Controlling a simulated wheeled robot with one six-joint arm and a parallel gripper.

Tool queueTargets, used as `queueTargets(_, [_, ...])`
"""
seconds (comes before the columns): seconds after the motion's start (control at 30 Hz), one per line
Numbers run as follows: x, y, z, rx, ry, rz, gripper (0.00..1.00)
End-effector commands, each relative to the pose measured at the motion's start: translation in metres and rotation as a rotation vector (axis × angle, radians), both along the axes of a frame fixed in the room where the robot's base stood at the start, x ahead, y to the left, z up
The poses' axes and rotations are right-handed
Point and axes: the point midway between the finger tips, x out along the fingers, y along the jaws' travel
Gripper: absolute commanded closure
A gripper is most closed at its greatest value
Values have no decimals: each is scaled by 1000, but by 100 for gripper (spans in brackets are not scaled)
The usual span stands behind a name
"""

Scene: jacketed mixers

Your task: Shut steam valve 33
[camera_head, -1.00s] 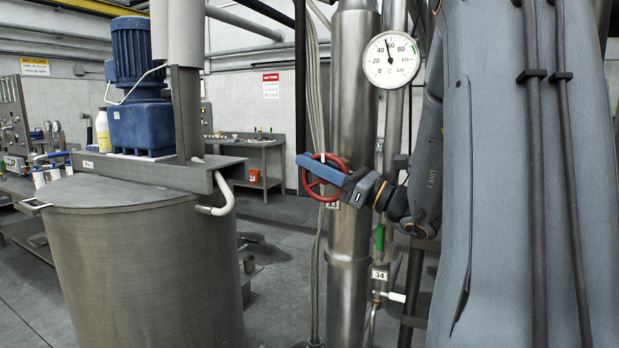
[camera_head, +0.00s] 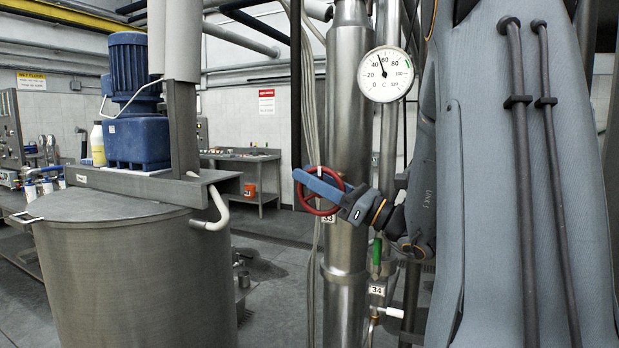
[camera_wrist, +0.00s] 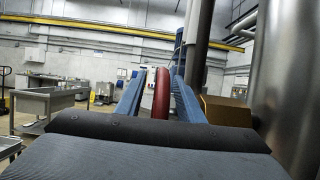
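Steam valve 33 is a red handwheel (camera_head: 307,201) on a thick steel pipe, with a "33" tag (camera_head: 328,218) just below it. My gripper (camera_head: 312,183) reaches in from the right, its blue fingers lying across the wheel. In the wrist view the red rim (camera_wrist: 161,92) stands edge-on between the two blue fingers (camera_wrist: 158,90). The fingers are apart, with a narrow gap showing left of the rim; the rim looks close to the right finger. I cannot tell whether it touches. Part of the wheel is hidden behind the fingers.
A dial gauge (camera_head: 385,74) is above right of the wheel. A green-handled valve (camera_head: 376,252) tagged 34 (camera_head: 376,291) is below right. A large steel mixer tank (camera_head: 130,270) with a blue motor (camera_head: 137,145) stands left. Open floor lies between tank and pipe.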

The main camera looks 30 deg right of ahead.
Motion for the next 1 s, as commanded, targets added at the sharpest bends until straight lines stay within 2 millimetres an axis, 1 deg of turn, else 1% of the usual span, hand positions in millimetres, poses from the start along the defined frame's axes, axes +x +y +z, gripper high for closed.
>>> queueTargets(0.23, [-29,-24,-18,1,0,-4,66])
queueTargets(0.43, [-46,-37,-26,1,0,-2,66])
queueTargets(0.6, [-51,-40,-28,1,1,0,66])
queueTargets(1.0, [-51,-40,-28,0,0,1,66])
